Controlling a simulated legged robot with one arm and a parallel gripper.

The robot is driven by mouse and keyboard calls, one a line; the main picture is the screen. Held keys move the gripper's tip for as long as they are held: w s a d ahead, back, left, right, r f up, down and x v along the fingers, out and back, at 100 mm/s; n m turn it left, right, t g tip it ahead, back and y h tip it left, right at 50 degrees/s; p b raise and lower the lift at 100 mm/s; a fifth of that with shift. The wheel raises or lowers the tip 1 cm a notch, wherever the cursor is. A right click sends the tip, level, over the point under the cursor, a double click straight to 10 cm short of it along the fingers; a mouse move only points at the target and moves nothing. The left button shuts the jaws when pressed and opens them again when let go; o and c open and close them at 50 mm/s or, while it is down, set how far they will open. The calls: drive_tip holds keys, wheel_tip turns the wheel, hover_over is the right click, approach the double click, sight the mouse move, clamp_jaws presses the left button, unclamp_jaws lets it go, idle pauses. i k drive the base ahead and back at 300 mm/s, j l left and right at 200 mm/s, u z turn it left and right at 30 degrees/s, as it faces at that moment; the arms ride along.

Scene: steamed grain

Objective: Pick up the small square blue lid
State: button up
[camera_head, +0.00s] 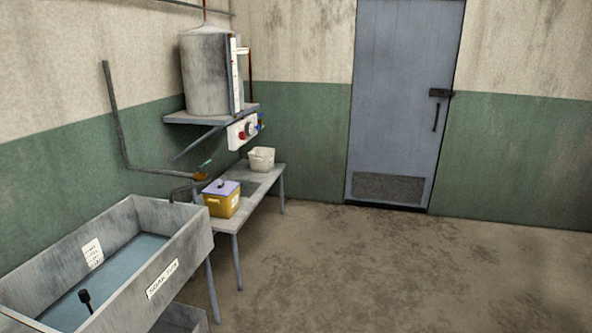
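A small square lid (211,188), blue-violet with a dark knob on top, sits on a yellow box (222,207). The box stands on a grey metal bench (262,188) left of centre. A pale label shows on the box's side. My gripper is not in view.
A long grey sink (190,248) with bluish water (120,268) and a dark knobbed object (84,297) fills the lower left. A white tub (262,158) stands farther back on the bench. A tank (206,75) rests on a wall shelf above. Open floor (400,270) lies to the right.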

sight(217, 187)
drive_tip(key=i, duration=1.8)
drive_tip(key=i+u, duration=0.15)
drive_tip(key=i, duration=0.3)
drive_tip(key=i+l+u, duration=0.1)
drive_tip(key=i, duration=0.35)
drive_tip(key=i+l+u, duration=0.15)
drive_tip(key=i, duration=0.3)
drive_tip(key=i+l+u, duration=0.1)
drive_tip(key=i, duration=0.35)
drive_tip(key=i+l+u, duration=0.45)
drive_tip(key=i+l, duration=0.05)
drive_tip(key=i, duration=0.1)
